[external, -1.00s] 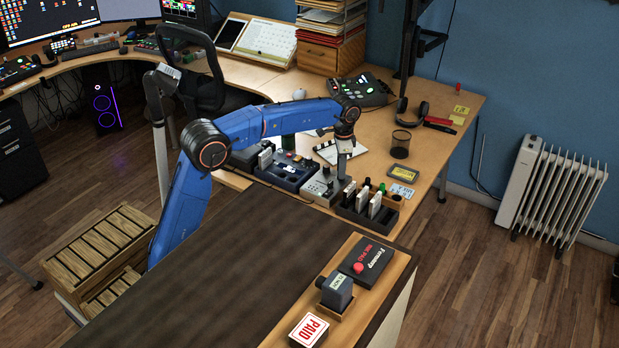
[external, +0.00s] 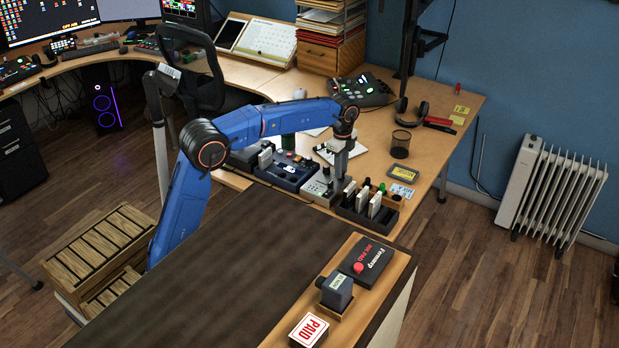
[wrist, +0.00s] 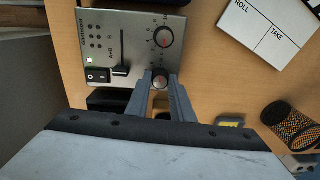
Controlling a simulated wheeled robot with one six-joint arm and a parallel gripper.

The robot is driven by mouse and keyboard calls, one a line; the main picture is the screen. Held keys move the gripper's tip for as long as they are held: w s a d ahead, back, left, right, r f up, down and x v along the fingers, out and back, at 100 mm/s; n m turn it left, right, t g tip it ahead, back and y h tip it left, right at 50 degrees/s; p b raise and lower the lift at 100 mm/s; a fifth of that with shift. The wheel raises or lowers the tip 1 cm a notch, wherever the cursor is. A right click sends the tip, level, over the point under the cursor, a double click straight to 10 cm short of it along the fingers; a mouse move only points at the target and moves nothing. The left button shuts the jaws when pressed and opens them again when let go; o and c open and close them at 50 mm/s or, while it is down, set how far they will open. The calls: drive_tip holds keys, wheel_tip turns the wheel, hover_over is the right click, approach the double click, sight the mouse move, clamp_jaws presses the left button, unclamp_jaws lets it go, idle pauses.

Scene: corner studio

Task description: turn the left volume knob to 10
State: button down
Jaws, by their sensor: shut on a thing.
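A grey control box (wrist: 120,45) fills the upper middle of the wrist view. It carries two round knobs along its right side. One knob (wrist: 163,37), with a red pointer and a scale, is free. The nearer knob (wrist: 160,80) is between the fingertips of my gripper (wrist: 160,84), which is shut on it. The fingers hide part of its scale, and I cannot read its setting. In the external view my gripper (external: 338,178) points down onto the grey box (external: 318,188).
A slider (wrist: 121,70) and a black rocker switch (wrist: 97,76) sit left of the held knob. A clapperboard (wrist: 268,28) and a mesh cup (wrist: 290,124) lie to the right. A dark rack (external: 364,216) with upright cards stands close beside the box.

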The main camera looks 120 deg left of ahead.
idle(0.3)
drive_tip(key=c, duration=1.5)
unclamp_jaws()
drive_tip(key=shift+c, duration=0.2)
wheel_tip(320, 180, up, 17)
drive_tip(key=shift+d+r, duration=0.15)
